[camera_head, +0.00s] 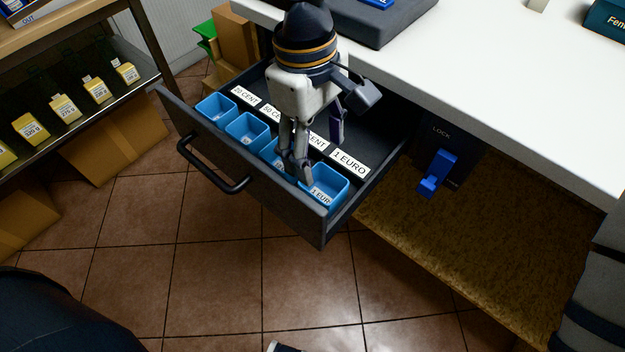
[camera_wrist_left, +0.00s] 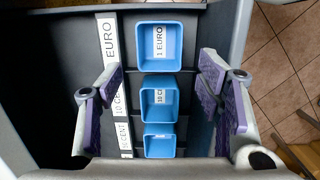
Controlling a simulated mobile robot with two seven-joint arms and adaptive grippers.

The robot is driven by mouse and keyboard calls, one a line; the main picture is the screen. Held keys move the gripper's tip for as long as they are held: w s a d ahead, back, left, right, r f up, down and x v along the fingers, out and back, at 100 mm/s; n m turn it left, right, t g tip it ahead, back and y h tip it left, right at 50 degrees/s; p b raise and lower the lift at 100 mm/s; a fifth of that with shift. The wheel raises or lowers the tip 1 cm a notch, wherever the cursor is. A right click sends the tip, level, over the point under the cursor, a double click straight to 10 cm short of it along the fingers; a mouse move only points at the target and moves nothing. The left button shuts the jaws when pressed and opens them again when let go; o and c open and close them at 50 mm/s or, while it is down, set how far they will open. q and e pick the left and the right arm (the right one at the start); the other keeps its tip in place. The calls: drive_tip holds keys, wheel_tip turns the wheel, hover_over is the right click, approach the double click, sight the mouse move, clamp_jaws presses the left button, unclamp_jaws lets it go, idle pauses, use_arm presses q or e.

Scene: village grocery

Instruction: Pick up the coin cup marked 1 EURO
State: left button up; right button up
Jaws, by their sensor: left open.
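The coin cup marked 1 EURO (camera_head: 330,182) is a blue open box at the right end of a cup row in the open drawer (camera_head: 330,222). It also shows at the top of the row in the left wrist view (camera_wrist_left: 159,62). My left gripper (camera_head: 318,156) is over the drawer, pointing down, with one finger partly hiding the neighbouring cup. In the wrist view its open fingers (camera_wrist_left: 161,85) stand on either side of the row, nearer the 10 cent cup (camera_wrist_left: 158,82) than the middle of the 1 EURO cup. It holds nothing. My right gripper is not in view.
More blue cups (camera_head: 248,128) stand to the left in the drawer, with white labels (camera_head: 350,162) behind the row. The drawer has a black handle (camera_head: 208,172). A white counter (camera_head: 480,75) overhangs at right, with a blue lock key (camera_head: 437,174) below it.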

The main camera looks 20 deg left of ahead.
sight(324, 199)
use_arm(q)
drive_tip(key=f, duration=0.3)
drive_tip(key=d+f+b, duration=0.1)
drive_tip(key=f, duration=0.6)
drive_tip(key=shift+s+d+f, duration=0.15)
drive_tip(key=shift+s+f, duration=0.05)
drive_tip(key=shift+f, duration=0.05)
drive_tip(key=shift+r, duration=0.1)
drive_tip(key=c, duration=0.7)
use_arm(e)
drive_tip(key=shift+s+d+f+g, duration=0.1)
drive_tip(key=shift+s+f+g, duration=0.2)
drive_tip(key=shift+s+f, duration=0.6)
